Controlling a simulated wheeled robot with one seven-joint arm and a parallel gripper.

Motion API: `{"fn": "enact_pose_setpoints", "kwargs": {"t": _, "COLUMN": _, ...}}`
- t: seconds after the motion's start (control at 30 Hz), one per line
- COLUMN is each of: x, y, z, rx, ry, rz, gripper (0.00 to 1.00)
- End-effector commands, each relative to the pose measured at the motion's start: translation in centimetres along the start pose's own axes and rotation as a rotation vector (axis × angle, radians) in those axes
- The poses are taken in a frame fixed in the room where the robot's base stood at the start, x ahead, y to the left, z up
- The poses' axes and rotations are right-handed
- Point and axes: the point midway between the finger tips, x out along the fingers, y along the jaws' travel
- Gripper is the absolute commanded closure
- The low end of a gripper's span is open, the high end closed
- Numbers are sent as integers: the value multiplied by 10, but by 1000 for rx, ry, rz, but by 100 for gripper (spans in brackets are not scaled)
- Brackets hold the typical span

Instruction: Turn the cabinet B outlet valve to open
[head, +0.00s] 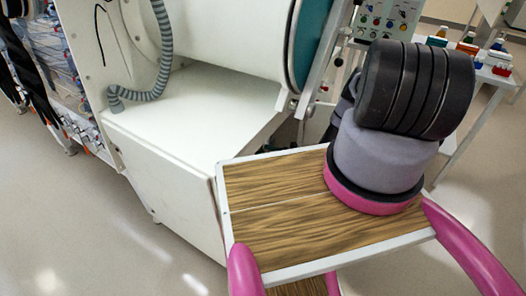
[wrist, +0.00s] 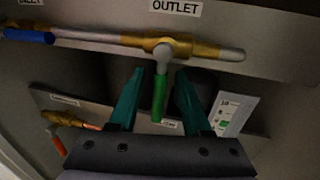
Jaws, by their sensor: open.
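The outlet valve shows in the wrist view, with a brass body (wrist: 180,46) on a horizontal pipe and a green lever handle (wrist: 159,97). The handle hangs down from a grey hub, across the line of the pipe. The label "OUTLET" (wrist: 174,7) is above it. My gripper (wrist: 160,80) is open, with one teal finger on each side of the green handle. Gaps show between the fingers and the handle in the picture; contact cannot be seen. The cabinet letter is not readable here. The head view does not show the valve or my gripper.
A second valve with a blue handle (wrist: 27,36) is on the pipe at left, by a partly cut-off label. Below are a brass fitting (wrist: 62,118) and a white placard (wrist: 235,112). In the head view, a white cabinet (head: 165,150) and a bottle-laden side table (head: 490,72) stand nearby.

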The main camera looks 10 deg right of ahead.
Motion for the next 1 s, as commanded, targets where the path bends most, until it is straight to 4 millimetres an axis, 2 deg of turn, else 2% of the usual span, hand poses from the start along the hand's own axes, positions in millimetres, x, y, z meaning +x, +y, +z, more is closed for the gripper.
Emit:
{"fn": "enact_pose_setpoints", "kwargs": {"t": 0.3, "x": 3, "y": 0, "z": 0, "rx": 0, "ry": 0, "rz": -1, "gripper": 52}}
{"fn": "enact_pose_setpoints", "kwargs": {"t": 0.43, "x": 3, "y": 0, "z": 0, "rx": 0, "ry": 0, "rz": -1, "gripper": 100}}
{"fn": "enact_pose_setpoints", "kwargs": {"t": 1.0, "x": 2, "y": 0, "z": 0, "rx": 0, "ry": 0, "rz": 0, "gripper": 100}}
